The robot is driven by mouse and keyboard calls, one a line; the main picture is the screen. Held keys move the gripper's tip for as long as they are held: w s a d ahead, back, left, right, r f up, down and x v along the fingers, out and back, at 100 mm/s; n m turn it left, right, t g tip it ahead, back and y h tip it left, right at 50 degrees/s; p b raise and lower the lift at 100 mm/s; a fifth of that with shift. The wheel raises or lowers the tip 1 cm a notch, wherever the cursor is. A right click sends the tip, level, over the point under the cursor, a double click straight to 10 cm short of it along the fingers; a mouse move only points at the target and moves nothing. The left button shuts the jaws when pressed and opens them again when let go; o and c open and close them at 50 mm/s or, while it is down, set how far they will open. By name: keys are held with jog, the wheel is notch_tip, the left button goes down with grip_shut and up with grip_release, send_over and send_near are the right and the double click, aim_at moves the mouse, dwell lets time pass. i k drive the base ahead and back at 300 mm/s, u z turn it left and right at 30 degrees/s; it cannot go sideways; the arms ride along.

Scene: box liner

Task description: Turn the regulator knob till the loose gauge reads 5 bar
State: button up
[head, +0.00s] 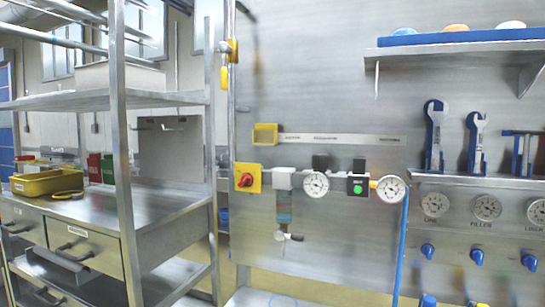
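An air-supply row is mounted on the steel wall panel in the head view. A black knob (320,162) stands above a round white gauge (316,185); it looks like the regulator knob. My gripper is not in view.
A red knob on a yellow plate (247,178) and a clear bowl (284,208) are left of the gauges. A blue hose (401,245) hangs at right. Wrenches (436,135), more gauges (487,207) and blue knobs (477,256) are farther right. A steel bench (150,205) stands left.

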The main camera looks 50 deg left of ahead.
aim_at(319, 161)
jog(key=u, duration=1.05)
jog(key=i, duration=0.15)
jog(key=u, duration=0.05)
